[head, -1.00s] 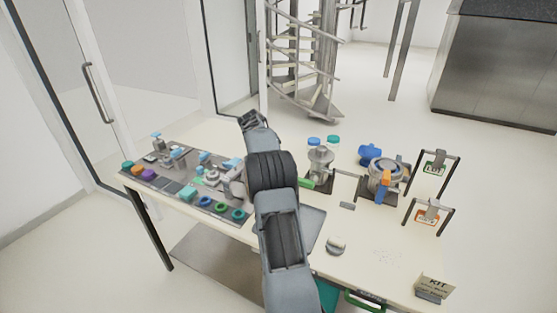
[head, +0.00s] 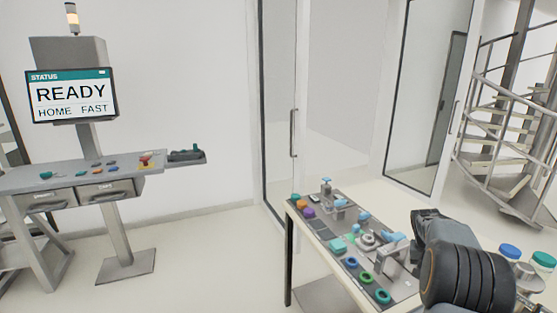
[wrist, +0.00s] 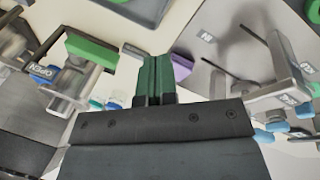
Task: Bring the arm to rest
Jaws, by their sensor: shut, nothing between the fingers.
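My gripper (wrist: 155,82) shows in the wrist view with its two dark green fingers together and nothing between them. In the head view my arm stands at the lower right, over the right part of the table (head: 395,203). Its dark far end (head: 428,218) is above the table, and the fingers cannot be made out there. In the wrist view the fingertips appear between a green-handled fixture (wrist: 92,50) marked OPEN and a grey bracket (wrist: 270,97). A purple piece (wrist: 181,68) shows just right of the fingertips; I cannot tell the distance.
A panel of coloured rings and small fixtures (head: 338,246) lies left of my arm. Blue (head: 509,250) and teal (head: 543,258) lids are at its right. A status screen (head: 71,95) reads READY, HOME, FAST above a console (head: 75,178). Open floor (head: 215,265) lies between console and table.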

